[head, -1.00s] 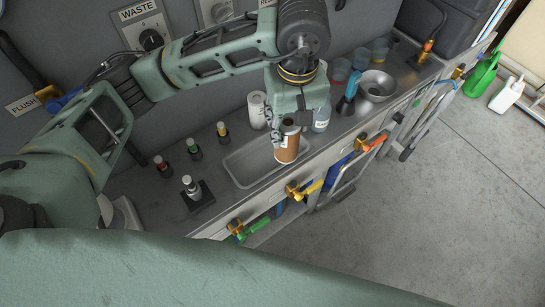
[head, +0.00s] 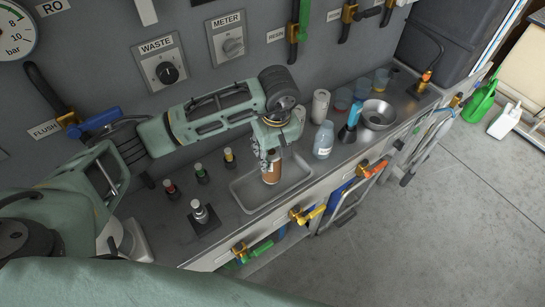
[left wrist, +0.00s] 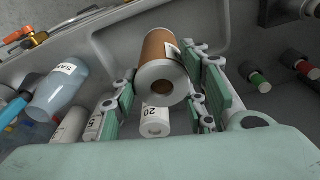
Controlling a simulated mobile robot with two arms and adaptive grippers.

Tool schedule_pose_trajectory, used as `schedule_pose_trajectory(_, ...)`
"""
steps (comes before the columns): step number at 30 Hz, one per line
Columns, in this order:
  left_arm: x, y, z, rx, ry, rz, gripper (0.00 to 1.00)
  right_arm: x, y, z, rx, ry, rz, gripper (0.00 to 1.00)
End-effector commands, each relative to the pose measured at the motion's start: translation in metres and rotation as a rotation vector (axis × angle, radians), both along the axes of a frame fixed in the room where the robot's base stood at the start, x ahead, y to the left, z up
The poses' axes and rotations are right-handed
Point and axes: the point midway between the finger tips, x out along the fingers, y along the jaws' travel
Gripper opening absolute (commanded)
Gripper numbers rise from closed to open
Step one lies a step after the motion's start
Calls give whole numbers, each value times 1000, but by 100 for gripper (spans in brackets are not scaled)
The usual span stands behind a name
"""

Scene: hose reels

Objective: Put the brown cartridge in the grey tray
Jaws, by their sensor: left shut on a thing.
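My left gripper (head: 271,156) is shut on the brown cartridge (head: 271,173) and holds it roughly upright, end-on toward the wrist camera. The cartridge is within the outline of the grey tray (head: 243,197); I cannot tell whether its lower end touches the tray floor. In the left wrist view the brown cartridge (left wrist: 162,52) sits between the fingers of the left gripper (left wrist: 160,85), with its hollow near end facing the camera. My right gripper is not in view.
A clear bottle (head: 323,142) and a white roll (head: 320,106) stand right of the tray. A white cylinder marked 20 (left wrist: 156,121) is near the fingers. Small capped vials (head: 201,174) and a black stand (head: 203,220) are left. A steel bowl (head: 378,114) is further right.

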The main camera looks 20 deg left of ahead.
Motion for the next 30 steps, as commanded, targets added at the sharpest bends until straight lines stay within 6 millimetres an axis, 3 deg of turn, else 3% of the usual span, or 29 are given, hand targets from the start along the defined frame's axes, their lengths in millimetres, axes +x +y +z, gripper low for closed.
schedule_pose_trajectory(7,-1,-1,-31,0,4,0,0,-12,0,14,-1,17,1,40)
schedule_pose_trajectory(19,-1,-1,-38,0,0,-1,0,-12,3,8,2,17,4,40)
schedule_pose_trajectory(20,-1,-1,-38,0,1,-1,42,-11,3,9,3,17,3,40)
schedule_pose_trajectory(26,-1,-1,-37,0,2,-1,60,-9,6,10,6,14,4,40)
schedule_pose_trajectory(30,-1,-1,-37,0,2,-1,60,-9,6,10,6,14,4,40)
